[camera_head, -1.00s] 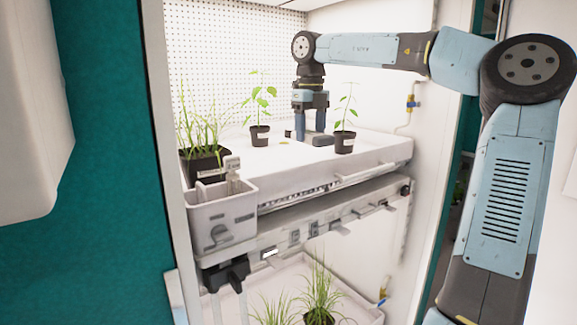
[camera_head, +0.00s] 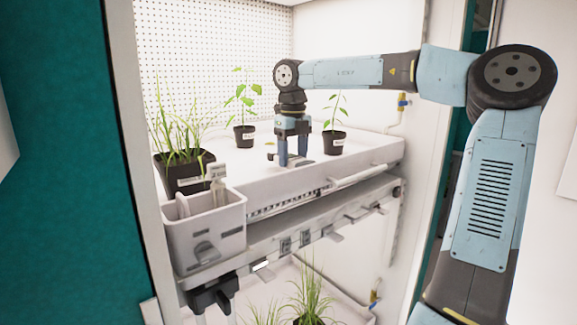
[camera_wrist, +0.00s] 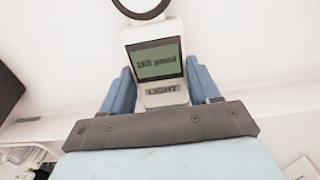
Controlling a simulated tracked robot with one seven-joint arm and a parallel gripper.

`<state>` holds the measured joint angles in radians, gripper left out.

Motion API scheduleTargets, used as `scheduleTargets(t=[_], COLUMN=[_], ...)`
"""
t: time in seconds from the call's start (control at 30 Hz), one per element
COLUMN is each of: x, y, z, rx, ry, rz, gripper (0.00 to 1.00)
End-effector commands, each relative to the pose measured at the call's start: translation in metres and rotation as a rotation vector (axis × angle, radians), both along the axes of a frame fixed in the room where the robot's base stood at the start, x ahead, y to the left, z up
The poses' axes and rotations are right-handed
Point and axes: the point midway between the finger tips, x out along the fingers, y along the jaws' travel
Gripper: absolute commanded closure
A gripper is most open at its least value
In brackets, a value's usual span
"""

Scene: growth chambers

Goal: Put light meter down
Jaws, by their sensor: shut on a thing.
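The light meter (camera_wrist: 160,62) is a white handheld device with a green-grey screen, a "LIGHT" label and a dark-rimmed round head at the top of the wrist view. My gripper (camera_wrist: 162,90) has its blue fingers on either side of the meter and is shut on it. In the head view my gripper (camera_head: 292,158) points down over the white tray shelf (camera_head: 345,172), near its front edge. The meter is small and mostly hidden there. I cannot tell whether it touches the surface.
A potted seedling (camera_head: 334,142) stands just right of my gripper, and another (camera_head: 244,135) stands behind and left. A grassy pot (camera_head: 185,172) is at the left. A grey holder box (camera_head: 205,230) hangs at the front left. Tray surface between the pots is clear.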

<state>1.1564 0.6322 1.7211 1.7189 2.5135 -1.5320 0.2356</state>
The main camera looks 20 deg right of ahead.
Motion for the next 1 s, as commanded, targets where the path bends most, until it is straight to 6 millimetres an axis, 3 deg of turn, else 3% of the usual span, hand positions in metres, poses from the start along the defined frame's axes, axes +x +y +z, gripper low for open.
scheduleTargets(t=[0.2, 0.53, 0.57, 0.8, 1.0], x=[0.0, 0.0, 0.0, 0.0, 0.0], y=[0.0, 0.0, 0.0, 0.0, 0.001], z=[-0.026, -0.028, -0.028, -0.028, -0.028], rx=[0.001, 0.0, 0.0, 0.0, 0.0], ry=[0.0, 0.0, 0.0, 0.0, 0.0], rz=[0.0, 0.0, 0.0, 0.0, 0.001], gripper=[0.82, 0.82, 0.37, 0.14, 0.13])
